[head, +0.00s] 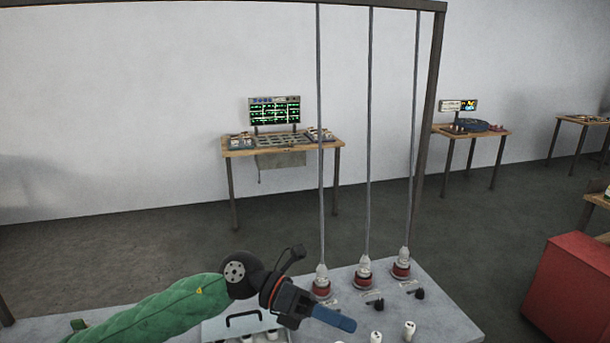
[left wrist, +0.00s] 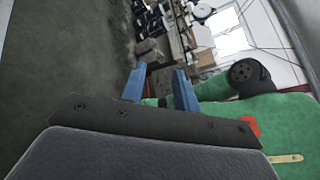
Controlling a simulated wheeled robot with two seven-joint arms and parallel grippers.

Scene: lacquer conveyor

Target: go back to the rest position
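My left gripper (head: 342,319) is at the lower middle of the head view, over the near part of a pale work table (head: 445,318). In the left wrist view its two blue fingers (left wrist: 160,69) stand apart with nothing held between them. My green left arm comes in from the lower left. My right gripper is in neither view.
Three red-and-white fittings (head: 362,273) hang on cables at the pale table. Small white cylinders (head: 409,331) and black knobs stand nearby. A pale case (head: 213,329) lies partly behind my arm. A red box (head: 570,290) stands right. Wooden tables (head: 285,145) stand farther back.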

